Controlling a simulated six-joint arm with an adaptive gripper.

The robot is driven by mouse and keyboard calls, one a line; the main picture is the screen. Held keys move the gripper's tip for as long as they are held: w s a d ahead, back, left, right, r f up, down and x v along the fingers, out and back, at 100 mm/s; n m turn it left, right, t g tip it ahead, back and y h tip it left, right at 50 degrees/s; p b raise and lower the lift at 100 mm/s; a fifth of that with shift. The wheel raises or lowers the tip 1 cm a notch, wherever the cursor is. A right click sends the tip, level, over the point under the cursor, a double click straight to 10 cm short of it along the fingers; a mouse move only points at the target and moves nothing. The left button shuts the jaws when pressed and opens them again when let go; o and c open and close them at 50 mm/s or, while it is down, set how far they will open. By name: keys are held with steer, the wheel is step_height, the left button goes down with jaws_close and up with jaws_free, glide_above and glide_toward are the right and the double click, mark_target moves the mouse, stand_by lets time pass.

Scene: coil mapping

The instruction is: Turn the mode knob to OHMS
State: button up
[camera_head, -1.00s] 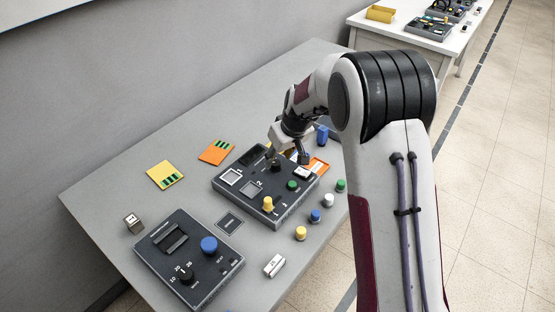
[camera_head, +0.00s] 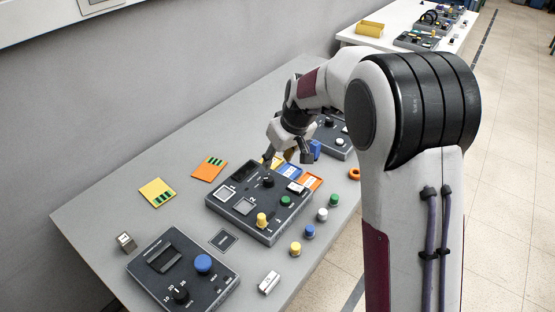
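The middle dark panel (camera_head: 232,212) carries a small black knob (camera_head: 267,181) near its back edge, a green knob (camera_head: 286,201) and a yellow knob (camera_head: 262,220). The nearer panel (camera_head: 150,258) has a black knob (camera_head: 180,295) with numbers around it and a large blue knob (camera_head: 203,264). A third panel (camera_head: 342,142) behind has another black knob (camera_head: 329,123). I cannot read the word OHMS or tell which is the mode knob. My gripper (camera_head: 288,156) is above the middle panel's back edge, fingers spread and empty, apart from its black knob.
Blue and orange cards lie behind the middle panel, near a blue block (camera_head: 314,149). Loose coloured caps, including a white one (camera_head: 321,214), line its right side. A yellow card (camera_head: 157,192) and an orange card (camera_head: 209,168) lie left.

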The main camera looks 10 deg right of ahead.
mark_target(269, 178)
steer(key=shift+f, duration=0.1)
steer(key=shift+n, duration=0.5)
steer(key=x, duration=0.4)
steer(key=shift+w+d, duration=0.15)
steer(key=shift+f, duration=0.2)
steer(key=shift+x, duration=3.7)
steer(key=c, duration=1.1)
